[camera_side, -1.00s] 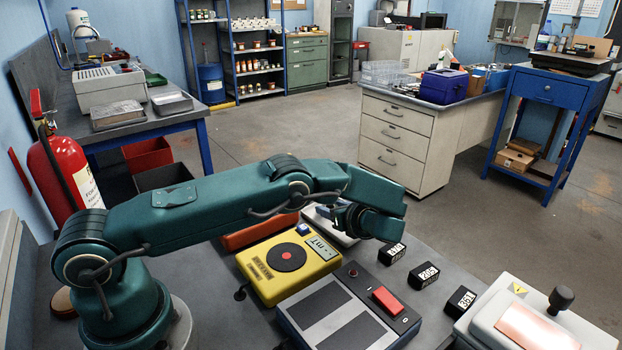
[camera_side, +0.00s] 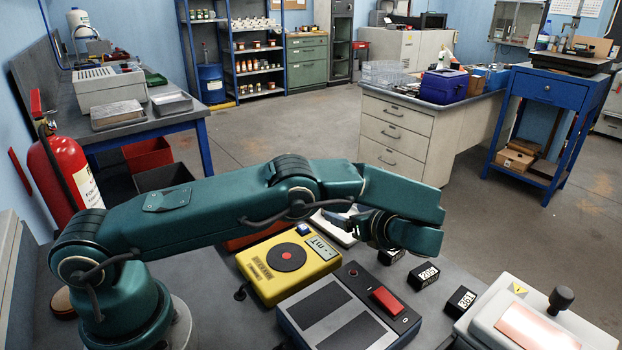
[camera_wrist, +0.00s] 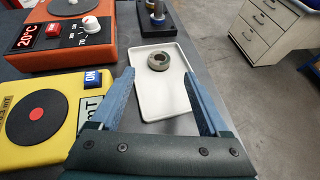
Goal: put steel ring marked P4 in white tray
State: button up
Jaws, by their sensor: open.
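A grey metal ring (camera_wrist: 159,61) lies in the white tray (camera_wrist: 148,97), toward its far end. I cannot read any marking on the ring. My gripper (camera_wrist: 157,75) is open and empty. Its two blue-grey fingers reach over the tray from the near side, and the ring shows beyond and between their tips. In the side view my gripper (camera_side: 352,220) hides much of the white tray (camera_side: 322,217), and the ring cannot be made out there.
A dark box with a red switch (camera_side: 340,315) is nearer. Small numbered black blocks (camera_side: 461,299) line the right. A dark stand (camera_wrist: 157,19) is behind the tray.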

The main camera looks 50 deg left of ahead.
jog(key=v, duration=0.3)
jog(key=shift+d+r, duration=0.15)
jog(key=shift+d, duration=0.05)
jog(key=shift+s+d+r, duration=0.1)
jog(key=shift+r, duration=0.1)
jog(key=s+a+r+n+g+h, duration=0.1)
jog(key=s+a+r+n+h, duration=0.1)
jog(key=s+r+n+h, duration=0.65)
jog(key=s+d+r+n+t+h, duration=0.1)
jog(key=s+d+n+t+h, duration=0.2)
jog(key=s+n, duration=0.9)
jog(key=shift+s+d+r+h, duration=0.3)
jog(key=shift+s+d+h, duration=0.25)
jog(key=shift+s, duration=0.95)
jog(key=shift+d, duration=0.1)
